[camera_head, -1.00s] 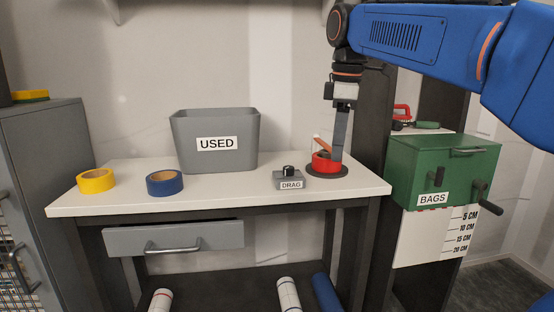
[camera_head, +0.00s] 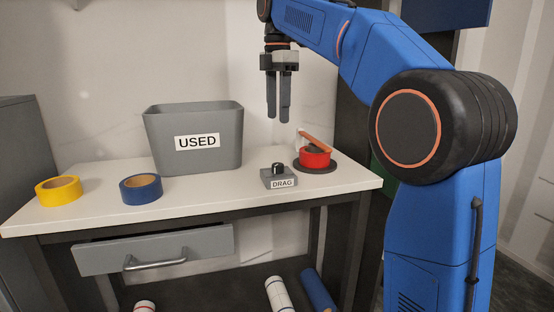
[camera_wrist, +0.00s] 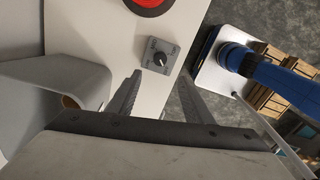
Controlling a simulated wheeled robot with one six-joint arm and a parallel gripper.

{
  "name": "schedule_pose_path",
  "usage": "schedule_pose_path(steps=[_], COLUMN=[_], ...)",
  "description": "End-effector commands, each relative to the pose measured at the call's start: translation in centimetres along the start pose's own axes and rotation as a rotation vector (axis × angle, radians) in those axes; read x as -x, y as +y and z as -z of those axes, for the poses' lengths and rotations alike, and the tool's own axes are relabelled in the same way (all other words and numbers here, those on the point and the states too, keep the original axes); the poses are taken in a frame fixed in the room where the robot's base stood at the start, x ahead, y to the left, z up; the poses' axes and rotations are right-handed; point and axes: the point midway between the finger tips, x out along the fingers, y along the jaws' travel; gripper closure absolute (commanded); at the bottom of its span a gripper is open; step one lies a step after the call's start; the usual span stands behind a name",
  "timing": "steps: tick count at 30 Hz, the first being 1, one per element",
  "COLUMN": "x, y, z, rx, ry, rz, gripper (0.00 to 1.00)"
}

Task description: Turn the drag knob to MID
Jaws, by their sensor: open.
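The drag knob (camera_head: 278,168) is a small black dial on a grey box labelled DRAG (camera_head: 283,183), on the front right part of the white bench.
A red tape roll (camera_head: 315,158) sits on a dark round base right of the box. A grey USED bin (camera_head: 195,157), a blue tape roll (camera_head: 141,188) and a yellow tape roll (camera_head: 59,191) stand to the left. The bench top (camera_head: 215,190) before the bin is clear.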

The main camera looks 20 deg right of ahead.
Motion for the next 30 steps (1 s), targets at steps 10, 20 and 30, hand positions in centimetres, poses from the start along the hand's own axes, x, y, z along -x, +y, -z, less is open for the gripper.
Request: schedule_pose_path(steps=[10, 20, 30], x=[-6.2, -11.6, -14.2], y=[-0.1, -0.1, 0.0], z=[0.0, 0.0, 0.0], rx=[-0.001, -0.001, -0.001], ry=[0.000, 0.000, 0.000], rz=[0.002, 0.001, -0.001], gripper=[0.54, 0.54, 0.54])
